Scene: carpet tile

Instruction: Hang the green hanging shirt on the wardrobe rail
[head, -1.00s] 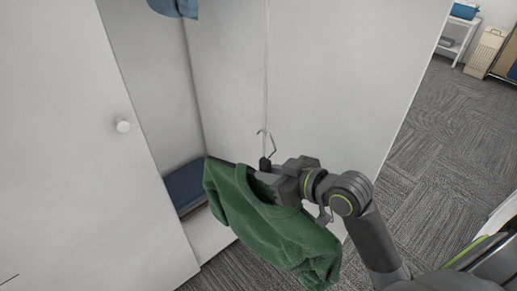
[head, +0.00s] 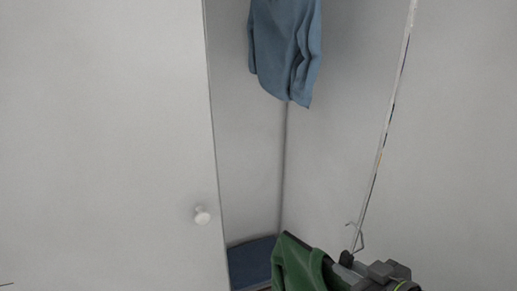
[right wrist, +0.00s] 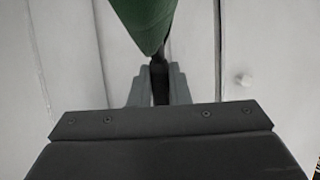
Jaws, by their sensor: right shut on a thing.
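The green hanging shirt (head: 298,268) shows at the bottom of the head view, its lower part cut off by the frame. Its hanger hook (head: 357,238) sticks up above it. My right gripper (head: 348,264) is shut on the hanger near the hook, and the shirt hangs from it in front of the wardrobe opening. In the right wrist view, the jaws (right wrist: 159,82) close on a dark hanger part, with the green shirt (right wrist: 148,22) beyond. The wardrobe rail is out of view. My left gripper is not in view.
A blue shirt (head: 285,45) hangs inside the wardrobe, high up. A dark blue folded item (head: 252,262) lies on the wardrobe floor. A white door with a round knob (head: 202,216) stands at the left, and a white panel (head: 455,130) at the right.

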